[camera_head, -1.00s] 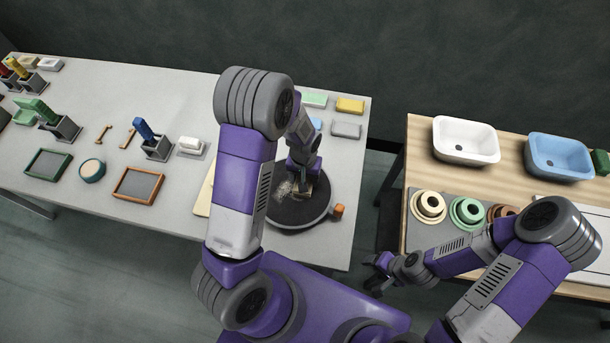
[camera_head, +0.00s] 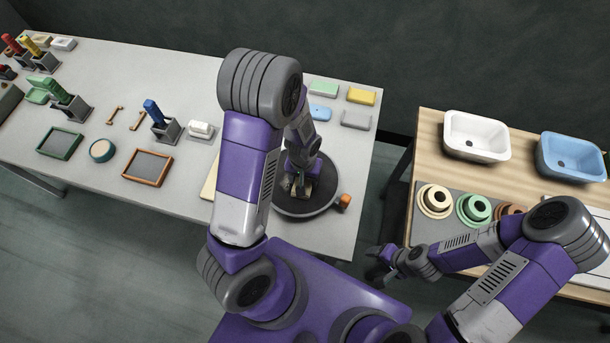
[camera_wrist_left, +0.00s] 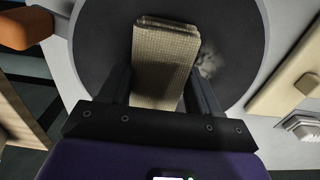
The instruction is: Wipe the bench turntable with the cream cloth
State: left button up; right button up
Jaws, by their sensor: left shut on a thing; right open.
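The bench turntable (camera_head: 318,203) is a dark round disc near the right end of the grey table. In the left wrist view the turntable (camera_wrist_left: 100,45) fills the upper middle. My left gripper (camera_head: 302,190) is over it, partly hidden by my arm in the head view. In the wrist view the left gripper (camera_wrist_left: 163,85) is shut on the cream cloth (camera_wrist_left: 165,55), a folded woven pad lying against or just over the disc. A pale smudge (camera_wrist_left: 210,62) shows on the disc to the right of the cloth. My right gripper (camera_head: 378,265) is open and empty, away from both tables.
An orange block (camera_head: 344,201) sits at the turntable's right edge. A cream board (camera_wrist_left: 285,80) lies beside the disc. Soap-like blocks (camera_head: 361,96) are behind it. The wooden table with a white basin (camera_head: 478,136) and a blue basin (camera_head: 571,158) stands right, across a gap.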

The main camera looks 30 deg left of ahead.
aim_at(285, 183)
pick_arm(q)
jog(key=shift+s+a, duration=0.1)
jog(key=shift+s, duration=1.9)
jog(key=shift+s+a, duration=0.6)
jog(key=shift+a, duration=0.25)
jog(key=shift+s+a, duration=0.6)
jog(key=shift+a, duration=0.3)
jog(key=shift+s+a, duration=0.6)
jog(key=shift+a, duration=0.25)
jog(key=shift+w, duration=0.25)
jog(key=shift+w+d, duration=0.1)
jog(key=shift+w, duration=2.1)
jog(key=shift+w+d+b, duration=0.15)
jog(key=shift+w+b, duration=0.15)
jog(key=shift+w, duration=2)
